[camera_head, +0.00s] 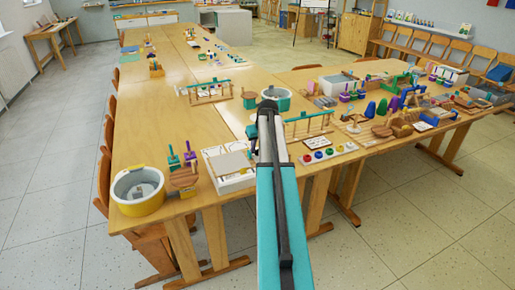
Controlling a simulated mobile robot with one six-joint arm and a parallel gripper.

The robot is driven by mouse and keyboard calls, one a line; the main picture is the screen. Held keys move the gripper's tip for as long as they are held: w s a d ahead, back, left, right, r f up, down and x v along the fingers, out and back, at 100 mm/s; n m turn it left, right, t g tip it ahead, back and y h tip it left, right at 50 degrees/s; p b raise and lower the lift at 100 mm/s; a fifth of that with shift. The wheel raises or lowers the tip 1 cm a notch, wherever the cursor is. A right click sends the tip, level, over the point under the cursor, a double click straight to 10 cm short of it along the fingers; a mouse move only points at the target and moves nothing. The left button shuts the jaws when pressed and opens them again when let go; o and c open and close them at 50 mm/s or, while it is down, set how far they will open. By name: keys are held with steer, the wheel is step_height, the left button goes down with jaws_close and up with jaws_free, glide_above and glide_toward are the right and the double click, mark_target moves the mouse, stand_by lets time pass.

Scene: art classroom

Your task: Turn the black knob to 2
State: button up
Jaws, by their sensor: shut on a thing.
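My arm (283,225) reaches up from the bottom edge over the near table, and its dark upper part ends above the tabletop. My gripper cannot be made out; the arm hides the area behind it. A white panel (328,154) with a row of small coloured round knobs, including red, blue and green ones, lies just right of the arm. No black knob can be made out for certain. No number 2 or other dial marking is readable at this size.
Wooden racks with teal bars and many small items crowd the right wing. The left part of the tabletop is mostly clear.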

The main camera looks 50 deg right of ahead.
steer(key=shift+a, duration=0.15)
steer(key=shift+w+a+m+g+h+p, duration=0.1)
steer(key=shift+m+g+h+p, duration=0.2)
steer(key=shift+m, duration=0.65)
steer(key=shift+w+m+g+h+p, duration=0.1)
steer(key=shift+m+g+h+p, duration=0.15)
steer(key=shift+m, duration=0.7)
steer(key=m, duration=0.2)
steer(key=m+g+h, duration=0.1)
steer(key=m, duration=0.2)
steer(key=shift+w+g, duration=0.2)
steer(key=shift+g, duration=0.05)
steer(key=m, duration=0.1)
steer(key=m+g, duration=0.1)
steer(key=m, duration=0.2)
steer(key=shift+w+m+g+h, duration=0.25)
steer(key=shift+m+g, duration=0.05)
steer(key=shift+m, duration=0.1)
steer(key=shift+m+g, duration=0.8)
steer(key=shift+m, duration=1.2)
steer(key=shift+w, duration=0.1)
steer(key=o, duration=0.8)
